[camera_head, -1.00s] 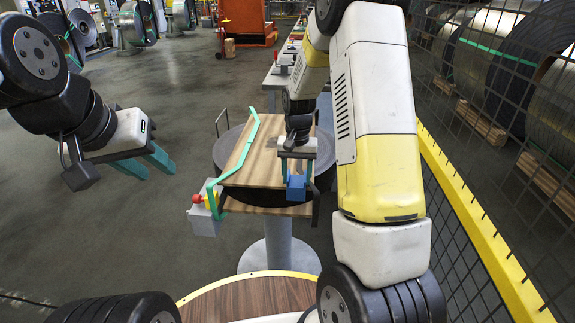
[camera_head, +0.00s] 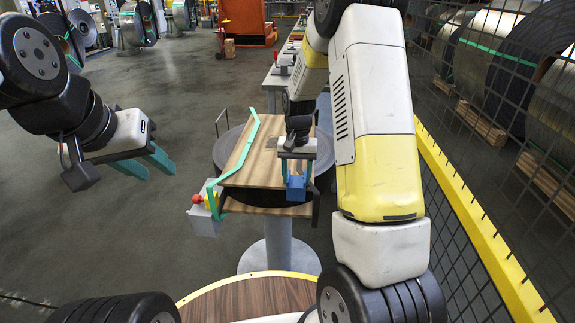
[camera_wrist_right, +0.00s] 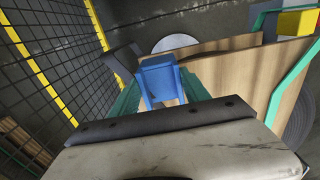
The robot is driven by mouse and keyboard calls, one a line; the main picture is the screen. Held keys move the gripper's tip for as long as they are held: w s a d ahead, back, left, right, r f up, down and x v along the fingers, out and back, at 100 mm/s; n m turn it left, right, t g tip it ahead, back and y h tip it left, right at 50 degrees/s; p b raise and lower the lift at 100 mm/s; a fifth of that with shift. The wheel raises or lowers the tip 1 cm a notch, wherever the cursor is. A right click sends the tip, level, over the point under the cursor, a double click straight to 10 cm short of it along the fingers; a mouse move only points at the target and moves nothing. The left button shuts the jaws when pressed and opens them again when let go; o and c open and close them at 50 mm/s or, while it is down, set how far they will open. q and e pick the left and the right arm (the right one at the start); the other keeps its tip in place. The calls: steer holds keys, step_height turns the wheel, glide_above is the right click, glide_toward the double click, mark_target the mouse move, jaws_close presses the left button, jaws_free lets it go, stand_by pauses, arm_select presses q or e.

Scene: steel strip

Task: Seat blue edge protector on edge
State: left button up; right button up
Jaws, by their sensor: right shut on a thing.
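The blue edge protector (camera_head: 297,187) is held in my right gripper (camera_head: 297,175) at the near right edge of the wooden board (camera_head: 258,165). In the right wrist view the blue protector (camera_wrist_right: 160,80) sits between the two teal fingers, beside the board's edge (camera_wrist_right: 215,75). Whether it touches or straddles that edge I cannot tell. My left gripper (camera_head: 147,165) is open and empty, hanging in the air left of the board. Its two teal fingers are apart.
A green strap (camera_head: 238,150) runs over the board's left side. A box with a red button (camera_head: 203,210) is at its near left corner. A dark round coil (camera_head: 225,150) lies around the boards on a grey pedestal (camera_head: 279,240). A mesh fence with a yellow rail (camera_head: 470,215) stands at right.

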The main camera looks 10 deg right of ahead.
steer(key=shift+f, duration=0.15)
stand_by(0.4)
steer(key=o, duration=1.4)
steer(key=shift+o, duration=0.2)
step_height(320, 180, up, 7)
steer(key=shift+r, duration=0.2)
steer(key=s+a+r+n+t+y, duration=0.15)
steer(key=s+r+t, duration=0.25)
steer(key=s+r, duration=1.2)
steer(key=s+r+n+t, duration=0.1)
steer(key=s+n+t, duration=0.1)
steer(key=s, duration=0.6)
steer(key=shift+s+a+r+y, duration=0.2)
steer(key=shift+a+r+y, duration=0.05)
steer(key=shift+a+y, duration=0.15)
